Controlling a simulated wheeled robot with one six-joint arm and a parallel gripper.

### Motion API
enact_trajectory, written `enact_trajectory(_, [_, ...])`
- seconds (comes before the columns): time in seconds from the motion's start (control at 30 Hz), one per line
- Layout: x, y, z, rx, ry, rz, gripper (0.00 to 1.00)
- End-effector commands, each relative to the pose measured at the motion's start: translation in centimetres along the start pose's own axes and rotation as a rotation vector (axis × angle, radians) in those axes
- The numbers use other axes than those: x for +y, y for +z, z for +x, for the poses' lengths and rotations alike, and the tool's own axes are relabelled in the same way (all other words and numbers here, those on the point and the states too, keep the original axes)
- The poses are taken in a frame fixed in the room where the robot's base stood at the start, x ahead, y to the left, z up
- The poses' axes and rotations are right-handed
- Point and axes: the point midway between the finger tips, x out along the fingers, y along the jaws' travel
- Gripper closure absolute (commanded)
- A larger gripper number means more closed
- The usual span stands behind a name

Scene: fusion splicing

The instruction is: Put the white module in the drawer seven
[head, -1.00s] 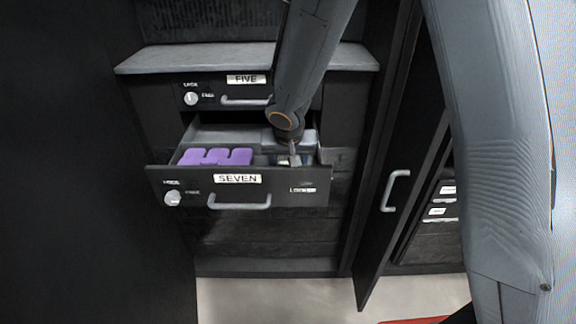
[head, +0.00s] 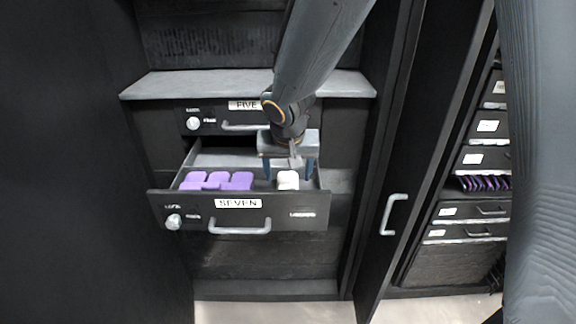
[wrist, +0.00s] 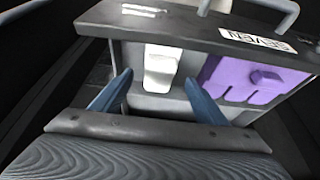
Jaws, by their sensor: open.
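The white module (head: 288,180) rests inside the open drawer seven (head: 163,209), in the right part of it near the front wall. In the wrist view the white module (wrist: 160,68) lies beyond the fingertips, between their lines and apart from both. My gripper (head: 289,172) is above the right part of the drawer, pointing down, with its blue fingers spread. The wrist view shows the open gripper (wrist: 157,82) with nothing between its fingers. The drawer's front with its SEVEN label also shows in the wrist view (wrist: 190,35).
A purple module group (head: 216,181) fills the left part of the drawer, and also shows in the wrist view (wrist: 250,80). Drawer five (head: 235,118) above is shut. A cabinet door (head: 395,180) stands open at right, with shelves of labelled drawers (head: 470,212) beyond.

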Motion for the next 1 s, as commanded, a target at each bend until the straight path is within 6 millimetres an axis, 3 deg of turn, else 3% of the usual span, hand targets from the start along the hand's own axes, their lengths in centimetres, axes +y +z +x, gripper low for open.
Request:
enact_trajectory(0.23, [0.0, 0.0, -2.6, 0.001, -0.001, 0.0, 0.33])
enact_trajectory(0.73, [0.0, 0.0, -3.5, -0.001, 0.0, 0.0, 0.33])
enact_trajectory(1.0, [0.0, -0.6, -8.2, 0.0, 0.0, 0.0, 0.33])
